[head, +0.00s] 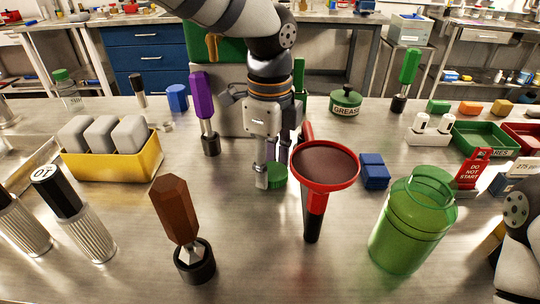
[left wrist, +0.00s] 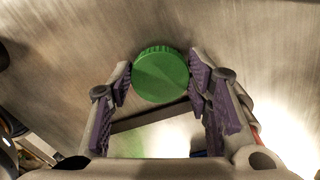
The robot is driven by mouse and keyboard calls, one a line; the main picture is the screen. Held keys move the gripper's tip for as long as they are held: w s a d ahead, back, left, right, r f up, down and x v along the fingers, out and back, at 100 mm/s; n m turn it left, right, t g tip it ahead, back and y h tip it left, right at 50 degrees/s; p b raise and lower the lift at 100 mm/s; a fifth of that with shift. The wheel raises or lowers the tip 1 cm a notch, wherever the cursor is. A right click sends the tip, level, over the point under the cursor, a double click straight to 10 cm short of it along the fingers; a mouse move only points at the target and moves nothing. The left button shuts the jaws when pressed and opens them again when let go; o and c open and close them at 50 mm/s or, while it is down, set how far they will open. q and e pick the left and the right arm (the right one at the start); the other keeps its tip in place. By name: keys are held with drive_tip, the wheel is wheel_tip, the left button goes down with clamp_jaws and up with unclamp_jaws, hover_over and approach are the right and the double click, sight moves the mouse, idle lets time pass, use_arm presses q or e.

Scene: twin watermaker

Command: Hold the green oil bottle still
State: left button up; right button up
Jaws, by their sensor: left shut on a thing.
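The green oil bottle (head: 410,225) is translucent and stands upright at the front right of the steel bench. Its wide neck shows no cap. My left gripper (head: 272,172) points down near the middle of the bench, left of the bottle and apart from it. It is shut on a green cap (head: 277,178). In the left wrist view the ribbed cap (left wrist: 160,74) sits between the purple finger pads. Part of my right arm shows at the right edge; its gripper is not in view.
A red funnel (head: 325,187) stands between my left gripper and the bottle. A blue block (head: 374,171) lies behind the bottle. A brown-handled tool (head: 175,208) stands front left, near a yellow bin (head: 110,168). A red tag (head: 474,168) stands right of the bottle.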

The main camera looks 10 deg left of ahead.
use_arm(q)
wheel_tip(320, 180, up, 14)
drive_tip(key=s, duration=0.1)
drive_tip(key=shift+s, duration=0.15)
drive_tip(key=shift+d, duration=0.1)
